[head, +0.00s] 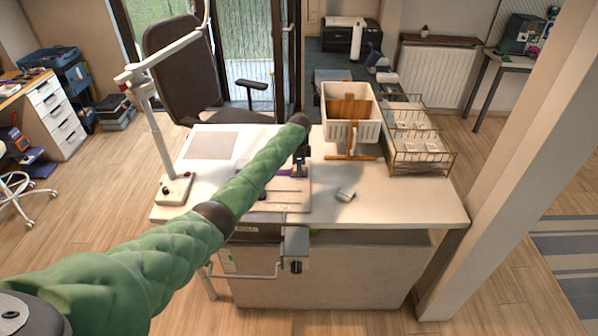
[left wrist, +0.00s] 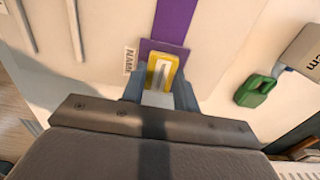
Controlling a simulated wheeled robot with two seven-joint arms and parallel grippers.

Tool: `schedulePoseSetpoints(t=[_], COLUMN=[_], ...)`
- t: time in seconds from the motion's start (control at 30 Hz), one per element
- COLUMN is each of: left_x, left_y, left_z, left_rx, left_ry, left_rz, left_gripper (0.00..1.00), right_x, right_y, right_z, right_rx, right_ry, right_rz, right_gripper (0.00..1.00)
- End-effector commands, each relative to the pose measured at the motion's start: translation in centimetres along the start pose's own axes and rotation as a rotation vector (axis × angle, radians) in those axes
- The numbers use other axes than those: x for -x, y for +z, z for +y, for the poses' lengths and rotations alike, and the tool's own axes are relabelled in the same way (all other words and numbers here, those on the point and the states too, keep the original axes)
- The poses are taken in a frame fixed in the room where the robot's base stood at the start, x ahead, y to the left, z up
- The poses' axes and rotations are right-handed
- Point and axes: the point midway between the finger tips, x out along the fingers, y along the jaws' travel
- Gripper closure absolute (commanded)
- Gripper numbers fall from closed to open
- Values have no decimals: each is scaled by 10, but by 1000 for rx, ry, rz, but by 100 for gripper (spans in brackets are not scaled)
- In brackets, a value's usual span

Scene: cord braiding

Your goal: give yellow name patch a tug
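The yellow name patch (left wrist: 166,72) shows in the left wrist view as a yellow frame with a pale grey middle. It lies at the end of a purple strip (left wrist: 175,20), beside a white label reading NAME (left wrist: 130,60). My left gripper (left wrist: 160,82) is right at the patch, its blue-grey fingers apart on either side of it. I cannot tell whether they touch its edges. In the head view my left gripper (head: 299,168) points down over the desk and hides most of the patch area. My right gripper is not in view.
The white desk (head: 400,205) carries a lamp (head: 174,188) at left, a white basket (head: 350,128) and a wire rack (head: 420,160) at right. A small pale box (head: 345,195) lies right of my gripper. A green tag (left wrist: 255,91) shows in the left wrist view.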

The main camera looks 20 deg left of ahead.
Motion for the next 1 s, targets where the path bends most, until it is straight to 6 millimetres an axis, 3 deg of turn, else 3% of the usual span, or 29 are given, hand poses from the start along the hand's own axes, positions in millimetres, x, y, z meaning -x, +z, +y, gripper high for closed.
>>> schedulePoseSetpoints(t=[0.17, 1.0], left_x=[-5, -2], left_y=[0, 0], left_z=[2, 3], left_rx=[0, 0], left_ry=[5, 6], left_rz=[-2, -2], left_gripper=[96, 96], right_x=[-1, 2], right_y=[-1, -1], right_z=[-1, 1], right_rx=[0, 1], right_ry=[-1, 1], right_rz=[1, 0], right_gripper=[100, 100])
